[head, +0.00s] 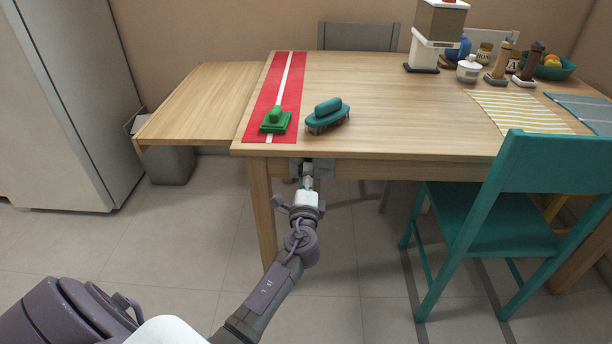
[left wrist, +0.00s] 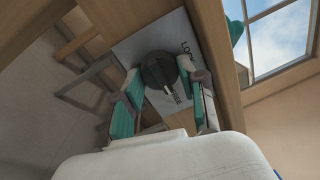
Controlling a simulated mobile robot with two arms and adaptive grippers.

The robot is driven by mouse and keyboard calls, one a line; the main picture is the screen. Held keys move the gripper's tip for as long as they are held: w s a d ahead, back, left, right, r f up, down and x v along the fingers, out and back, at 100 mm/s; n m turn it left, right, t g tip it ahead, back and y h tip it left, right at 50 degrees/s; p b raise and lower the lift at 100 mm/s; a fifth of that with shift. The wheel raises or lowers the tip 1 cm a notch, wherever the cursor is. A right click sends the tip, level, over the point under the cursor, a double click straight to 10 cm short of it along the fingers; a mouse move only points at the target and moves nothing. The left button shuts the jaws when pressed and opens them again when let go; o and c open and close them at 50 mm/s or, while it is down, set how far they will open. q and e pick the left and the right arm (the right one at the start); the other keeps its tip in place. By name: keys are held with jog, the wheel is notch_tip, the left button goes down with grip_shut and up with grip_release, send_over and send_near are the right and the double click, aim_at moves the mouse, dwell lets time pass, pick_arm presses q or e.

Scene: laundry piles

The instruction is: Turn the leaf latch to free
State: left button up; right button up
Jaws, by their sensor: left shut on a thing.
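The leaf latch is a dark round knob (left wrist: 158,70) with a pointer, on a grey plate (left wrist: 130,47) with partly hidden "LOC" lettering. The plate sits under the table's front edge. In the head view the plate (head: 325,167) shows just below the tabletop, and the knob is hidden behind my gripper. My left gripper (head: 308,182) reaches up to it from below. In the left wrist view my left gripper's teal-padded fingers (left wrist: 164,88) stand on either side of the knob and are shut on it. The table leaf (head: 200,95) extends left of the tabletop. My right gripper is not in view.
A red runner (head: 260,110) with a white stripe lies on the table (head: 400,120), with a green block-like tool (head: 276,122) on it. A teal brush (head: 328,117) stands beside it. A teal chair (head: 545,170) stands at the right. The floor around my arm is clear.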

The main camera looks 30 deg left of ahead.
pick_arm(q)
jog(key=shift+m, duration=0.3)
jog(key=o, duration=1.2)
jog(key=shift+c, duration=0.2)
jog(key=v, duration=1.2)
